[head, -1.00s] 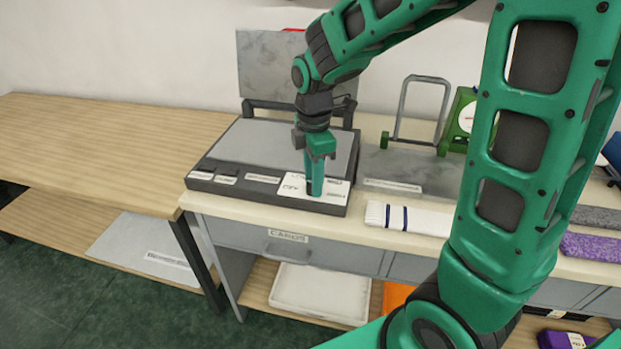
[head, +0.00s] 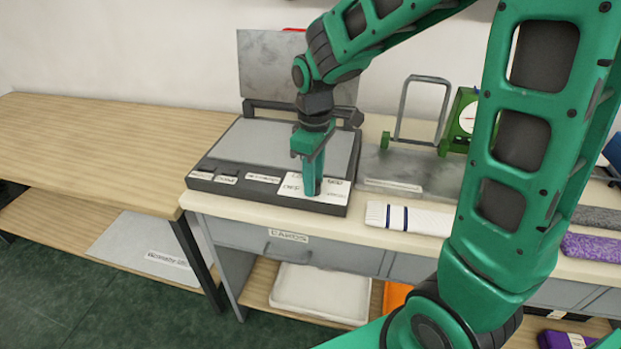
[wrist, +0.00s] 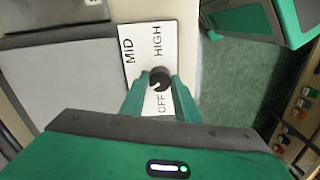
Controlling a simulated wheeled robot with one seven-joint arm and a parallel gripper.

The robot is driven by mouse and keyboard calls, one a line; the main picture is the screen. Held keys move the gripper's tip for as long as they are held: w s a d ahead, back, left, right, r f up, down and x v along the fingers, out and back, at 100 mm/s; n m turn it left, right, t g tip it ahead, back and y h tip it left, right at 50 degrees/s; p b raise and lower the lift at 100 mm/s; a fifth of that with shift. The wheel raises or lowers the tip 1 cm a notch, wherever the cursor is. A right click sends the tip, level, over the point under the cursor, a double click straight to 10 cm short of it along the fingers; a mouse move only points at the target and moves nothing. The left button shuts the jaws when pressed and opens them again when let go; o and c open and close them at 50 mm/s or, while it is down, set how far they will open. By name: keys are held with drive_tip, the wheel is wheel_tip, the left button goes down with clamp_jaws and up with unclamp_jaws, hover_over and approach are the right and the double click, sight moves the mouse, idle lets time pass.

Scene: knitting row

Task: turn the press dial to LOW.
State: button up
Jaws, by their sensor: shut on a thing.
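The press (head: 245,150) stands open on the bench, its lid tilted up at the back. Its white label plate (wrist: 150,45) is on the front right corner, with MID, HIGH and OFF readable in the wrist view. The LOW label is not readable there; my gripper covers part of the plate. The small black dial (wrist: 160,74) sits on the plate between my fingertips. My gripper (wrist: 160,88) points down and is shut on the dial; in the head view it also shows (head: 312,188), hiding the dial. I cannot tell which label the dial points to.
A white folded knit with dark bands (head: 425,219) lies right of the press. A green dial gauge (head: 462,117) and a grey metal frame (head: 425,85) stand behind it. A bare wooden table (head: 90,140) is at left.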

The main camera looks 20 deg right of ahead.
drive_tip(key=shift+w+r+m, duration=0.15)
drive_tip(key=shift+w+m, duration=0.15)
drive_tip(key=o, duration=1)
drive_tip(key=shift+o, duration=0.2)
drive_tip(key=shift+s, duration=0.1)
wheel_tip(320, 180, up, 10)
drive_tip(key=shift+r, duration=0.25)
